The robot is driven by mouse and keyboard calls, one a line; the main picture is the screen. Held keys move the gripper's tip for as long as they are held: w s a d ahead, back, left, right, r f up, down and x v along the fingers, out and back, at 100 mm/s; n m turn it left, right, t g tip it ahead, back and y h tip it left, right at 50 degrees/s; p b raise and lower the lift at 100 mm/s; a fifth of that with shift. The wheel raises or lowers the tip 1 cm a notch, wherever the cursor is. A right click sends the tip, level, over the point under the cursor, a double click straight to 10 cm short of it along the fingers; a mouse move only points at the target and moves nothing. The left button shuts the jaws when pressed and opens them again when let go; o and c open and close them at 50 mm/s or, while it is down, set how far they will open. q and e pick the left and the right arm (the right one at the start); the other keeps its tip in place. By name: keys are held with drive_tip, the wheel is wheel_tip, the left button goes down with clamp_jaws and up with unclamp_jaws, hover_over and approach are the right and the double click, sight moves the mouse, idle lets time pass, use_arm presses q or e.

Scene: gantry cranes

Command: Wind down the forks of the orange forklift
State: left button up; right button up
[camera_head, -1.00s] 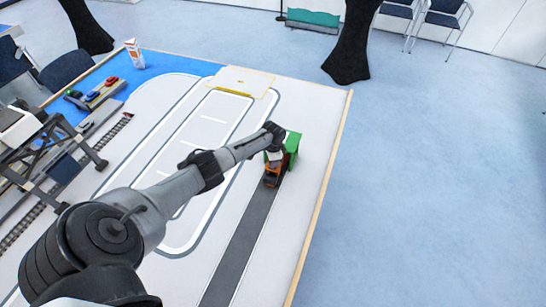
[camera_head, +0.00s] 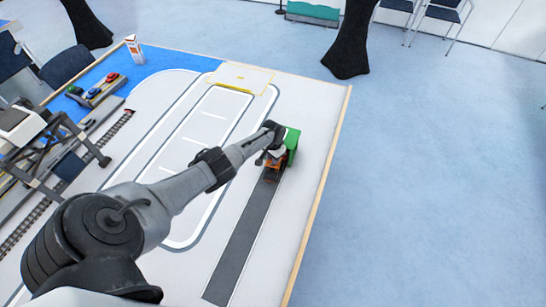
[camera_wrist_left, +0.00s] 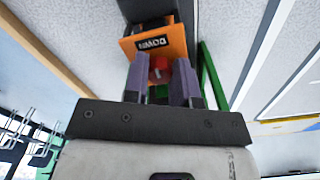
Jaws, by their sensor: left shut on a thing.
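The orange forklift (camera_head: 273,165) stands at the far end of the dark lane, beside a green crate-like thing (camera_head: 292,142). My left gripper (camera_head: 275,152) reaches over it from the left and hides part of it. In the left wrist view an orange panel (camera_wrist_left: 172,47) carries a dark label that looks like an upside-down "DOWN". My left gripper (camera_wrist_left: 160,80) is shut on a red knob (camera_wrist_left: 159,67) under that label, with a finger on each side. The green thing also shows to the right in the wrist view (camera_wrist_left: 211,78). The forks cannot be made out. My right gripper is not in view.
A model crane (camera_head: 45,150) stands over rails at the left of the table. A box with coloured buttons (camera_head: 97,90) and a small carton (camera_head: 134,50) are at the back left. The wooden table edge (camera_head: 322,190) runs close to the right of the forklift.

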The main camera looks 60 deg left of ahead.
idle(0.4)
use_arm(q)
drive_tip(key=o, duration=0.7)
drive_tip(key=shift+c, duration=0.2)
drive_tip(key=shift+r, duration=0.1)
drive_tip(key=shift+r, duration=0.25)
wheel_tip(320, 180, up, 13)
drive_tip(key=p, duration=0.3)
drive_tip(key=shift+p, duration=0.35)
drive_tip(key=shift+r, duration=0.1)
